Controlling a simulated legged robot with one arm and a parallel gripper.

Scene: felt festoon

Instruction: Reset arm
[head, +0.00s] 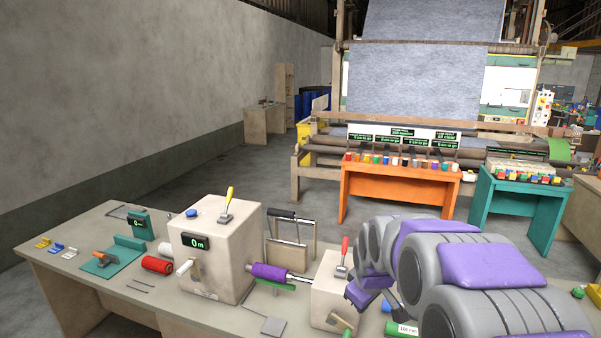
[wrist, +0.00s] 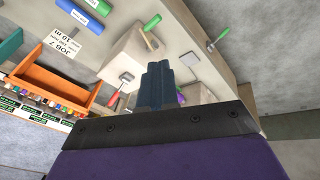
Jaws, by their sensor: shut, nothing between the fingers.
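My arm, grey with purple covers, is folded at the right of the head view over the right part of the workbench (head: 95,225). My gripper (wrist: 158,68) shows in the wrist view as dark fingers closed together with nothing between them. In the head view the fingertips are hard to make out behind and below the arm. In the wrist view the fingers overlap part of the bench and its machine blocks, apparently without holding any of them.
A beige machine box (head: 215,262) with a "0 m" display and a yellow-handled lever stands on the bench. A purple roll (head: 270,272) sits on a shaft towards a smaller block (head: 335,300). Orange (head: 400,183) and teal (head: 515,195) tables stand behind. Open floor lies at left.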

